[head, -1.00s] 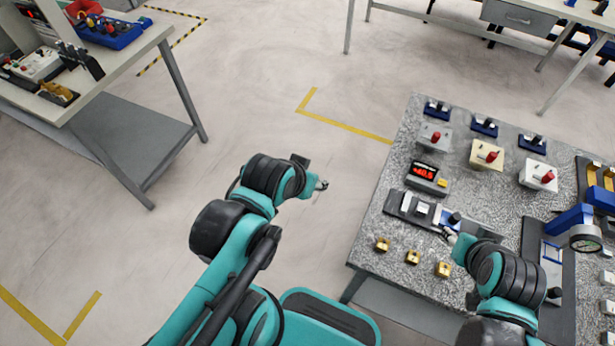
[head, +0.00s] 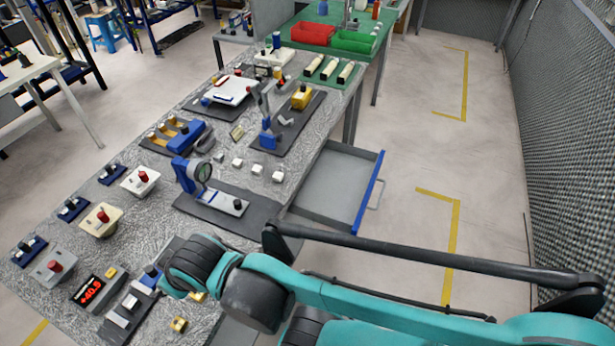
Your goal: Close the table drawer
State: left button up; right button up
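The table drawer (head: 332,188) is a grey open-topped box with a blue front edge (head: 369,192) and a metal handle (head: 376,196). It is pulled out from the right side of the granite-topped table (head: 165,225) and looks empty. My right arm crosses the lower right of the head view, nearer to me than the drawer. The end of this arm, with my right gripper (head: 163,284), is over the near end of the table, well left of the drawer. Its fingers are too hidden to read. My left gripper is out of view.
A dial gauge stand (head: 197,180), other instruments and small blocks stand on the tabletop. A green table with a red bin (head: 307,34) and a green bin (head: 352,41) is behind. Right of the drawer is free floor, then a dark mesh wall (head: 568,130).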

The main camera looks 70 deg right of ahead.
aim_at(336, 193)
jog(key=k+l+z, duration=0.1)
jog(key=k+z, duration=0.15)
jog(key=z, duration=0.15)
jog(key=k+l+z, duration=0.15)
jog(key=k+z, duration=0.25)
jog(key=i+z, duration=0.1)
jog(key=z, duration=1.6)
jog(key=i+l+u, duration=0.5)
jog(key=u, duration=0.15)
